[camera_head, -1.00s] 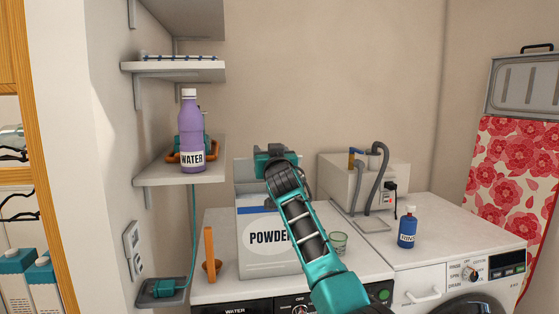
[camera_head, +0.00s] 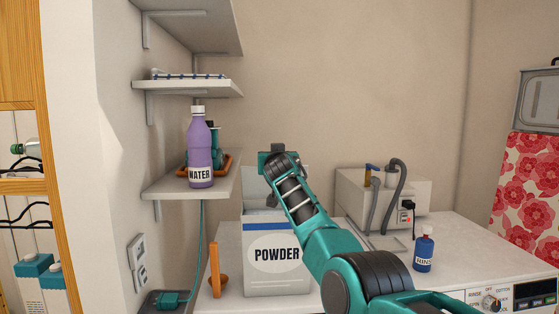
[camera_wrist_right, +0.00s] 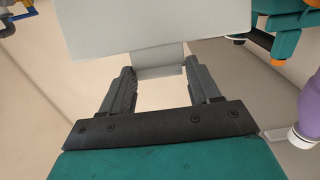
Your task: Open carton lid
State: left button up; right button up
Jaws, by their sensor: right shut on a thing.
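The white powder carton (camera_head: 268,272) with a blue stripe stands upright on the washing machine top. Its pale lid (camera_head: 259,203) stands raised at the back of the carton, partly hidden by my right arm. In the right wrist view the lid (camera_wrist_right: 150,28) is a large pale panel with a narrow tab (camera_wrist_right: 160,70). My left gripper is not in view.
A purple water bottle (camera_head: 200,155) stands on the low shelf (camera_head: 180,191), left of my right gripper. A thin orange item (camera_head: 214,268) stands left of the carton. A grey device with hoses (camera_head: 350,194) and a blue bottle (camera_head: 424,250) are on the right.

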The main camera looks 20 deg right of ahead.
jog(key=shift+r, duration=0.65)
jog(key=o, duration=1.2)
jog(key=shift+c, duration=0.2)
jog(key=shift+o, duration=0.7)
jog(key=shift+s, duration=0.2)
jog(key=shift+o, duration=1.1)
jog(key=shift+w+f, duration=0.1)
jog(key=shift+f, duration=0.15)
jog(key=shift+a, duration=0.1)
jog(key=b+v, duration=0.1)
jog(key=v, duration=1.2)
jog(key=shift+b, duration=0.3)
